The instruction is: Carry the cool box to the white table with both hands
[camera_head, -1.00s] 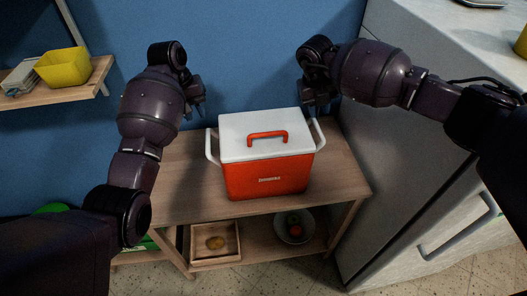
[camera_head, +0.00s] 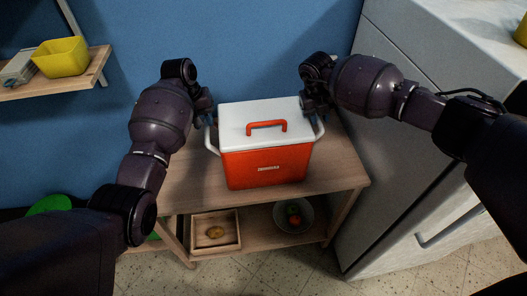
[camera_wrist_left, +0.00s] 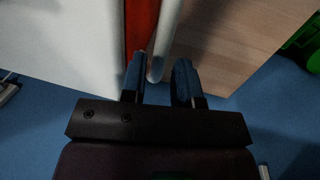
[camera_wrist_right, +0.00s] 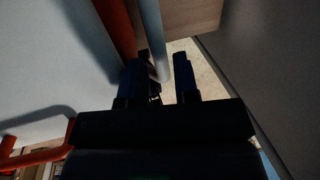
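The cool box (camera_head: 268,164) is red with a white lid and a red top grip. It stands upright on a wooden shelf unit (camera_head: 195,187), with a white handle on each side. My left gripper (camera_head: 207,116) is at the left handle. In the left wrist view its blue fingers (camera_wrist_left: 160,82) are apart, with the handle (camera_wrist_left: 162,45) between them. My right gripper (camera_head: 316,112) is at the right handle. In the right wrist view its fingers (camera_wrist_right: 158,78) are apart, with the handle (camera_wrist_right: 152,35) between them. Contact cannot be told.
A blue wall (camera_head: 240,50) is close behind the box. A tall grey-white cabinet (camera_head: 390,170) stands close on the right. A lower shelf holds a wooden tray (camera_head: 215,246) and a bowl (camera_head: 302,226). A wall shelf with a yellow bin (camera_head: 61,57) is at upper left.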

